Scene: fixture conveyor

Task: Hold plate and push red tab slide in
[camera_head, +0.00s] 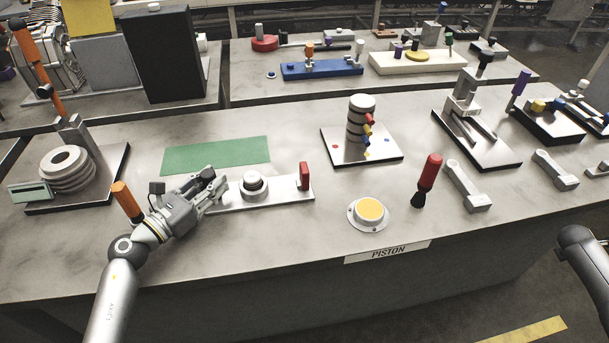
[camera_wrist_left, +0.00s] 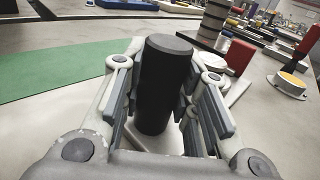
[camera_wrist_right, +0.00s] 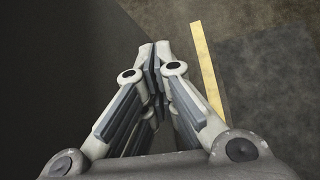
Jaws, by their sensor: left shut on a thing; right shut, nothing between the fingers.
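The white plate (camera_head: 285,192) lies flat on the table with a round white-and-black knob (camera_head: 253,183) at its middle. The red tab (camera_head: 304,176) stands upright near its right end and also shows in the left wrist view (camera_wrist_left: 240,57). My left gripper (camera_head: 214,186) is at the plate's left end, shut on a black upright cylinder (camera_wrist_left: 165,85). The cylinder's foot is partly hidden by the fingers. My right gripper (camera_wrist_right: 155,62) is shut and empty above the floor, well away from the plate; only its arm shows at the lower right in the head view.
A green mat (camera_head: 215,156) lies behind the plate. A yellow button (camera_head: 369,210) is to its right, with a red-handled tool (camera_head: 428,180) beyond. A stacked cylinder fixture (camera_head: 361,130) stands behind on the right. The tabletop just in front of the plate is clear.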

